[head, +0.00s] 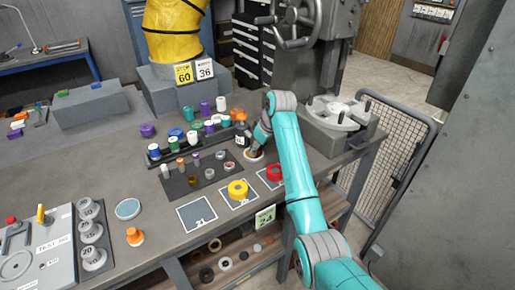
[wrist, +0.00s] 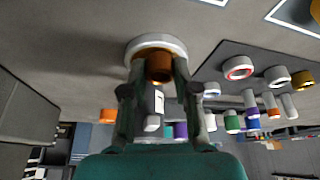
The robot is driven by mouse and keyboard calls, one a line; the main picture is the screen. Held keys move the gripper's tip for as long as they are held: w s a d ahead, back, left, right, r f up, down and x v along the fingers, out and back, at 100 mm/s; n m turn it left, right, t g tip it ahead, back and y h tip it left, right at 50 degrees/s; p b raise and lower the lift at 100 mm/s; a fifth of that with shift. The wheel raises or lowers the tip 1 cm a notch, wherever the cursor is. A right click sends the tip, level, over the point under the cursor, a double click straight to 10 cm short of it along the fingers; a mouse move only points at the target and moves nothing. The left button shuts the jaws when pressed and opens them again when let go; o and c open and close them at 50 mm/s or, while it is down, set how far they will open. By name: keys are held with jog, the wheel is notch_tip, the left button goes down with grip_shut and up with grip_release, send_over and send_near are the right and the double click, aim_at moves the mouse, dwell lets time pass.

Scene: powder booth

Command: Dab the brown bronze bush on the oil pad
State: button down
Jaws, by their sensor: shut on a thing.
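My gripper (wrist: 158,85) is shut on the brown bronze bush (wrist: 158,68), which shows between the fingertips in the wrist view. The bush overlaps a round, white-rimmed dish (wrist: 172,42), which looks like the oil pad. In the head view this dish (head: 254,158) is on the bench under my gripper (head: 253,148). The bush is at or just over the dish; I cannot tell if it touches. The fingers and arm hide part of the dish and bush in the head view.
A dark tray of small bushes (head: 201,177) and a rack of coloured rolls lie left of the dish. Yellow (head: 238,190) and red (head: 274,173) rings sit on marked squares in front. A grey square (head: 197,214) is empty.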

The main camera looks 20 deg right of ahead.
jog(key=shift+f, duration=0.45)
dwell(1.0)
notch_tip(320, 180, up, 7)
dwell(0.7)
dwell(0.5)
